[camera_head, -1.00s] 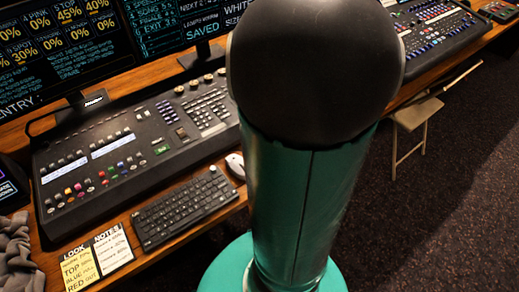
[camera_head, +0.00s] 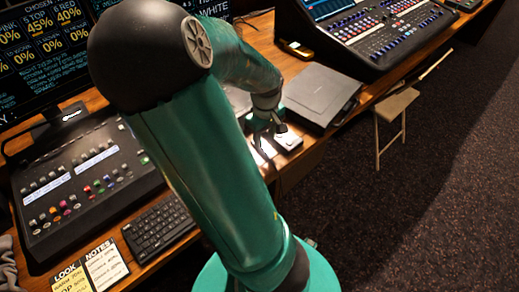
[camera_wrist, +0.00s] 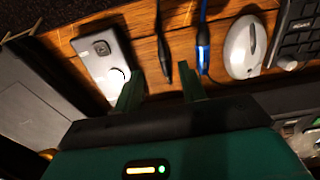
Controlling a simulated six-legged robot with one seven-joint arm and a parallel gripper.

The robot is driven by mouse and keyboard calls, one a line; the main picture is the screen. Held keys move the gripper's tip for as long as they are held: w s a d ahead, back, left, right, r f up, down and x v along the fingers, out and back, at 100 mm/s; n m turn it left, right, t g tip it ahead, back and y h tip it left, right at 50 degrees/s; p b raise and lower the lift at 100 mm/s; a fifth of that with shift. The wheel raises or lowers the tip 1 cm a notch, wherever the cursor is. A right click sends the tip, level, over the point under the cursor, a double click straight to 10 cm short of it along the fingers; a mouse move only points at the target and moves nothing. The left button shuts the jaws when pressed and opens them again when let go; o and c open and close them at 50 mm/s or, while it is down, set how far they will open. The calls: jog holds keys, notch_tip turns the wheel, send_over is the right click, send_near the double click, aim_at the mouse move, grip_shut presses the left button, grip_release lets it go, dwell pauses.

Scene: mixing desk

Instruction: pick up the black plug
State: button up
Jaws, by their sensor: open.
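In the wrist view a thin black plug (camera_wrist: 164,55) with its cable lies on the wooden desk. A blue plug (camera_wrist: 203,50) with a cable lies just right of it. My gripper (camera_wrist: 158,78) is open, with its two green fingers apart. The black plug lies in line with the gap between the fingers, slightly beyond the tips; the blue plug is beyond the right finger. In the head view my gripper (camera_head: 267,132) is low over the desk, and neither plug can be made out clearly there.
A small white-topped device (camera_wrist: 103,62) sits close left of the fingers, a grey mouse (camera_wrist: 243,48) to the right, then a black keyboard (camera_wrist: 300,25). A flat dark case (camera_head: 322,95) and a mixing console (camera_head: 400,35) stand farther along the desk.

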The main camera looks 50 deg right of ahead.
aim_at(263, 151)
jog(key=shift+w+a+f, duration=0.1)
jog(key=shift+a+f, duration=0.05)
jog(key=shift+f, duration=2.65)
jog(key=shift+c, duration=0.4)
grip_shut()
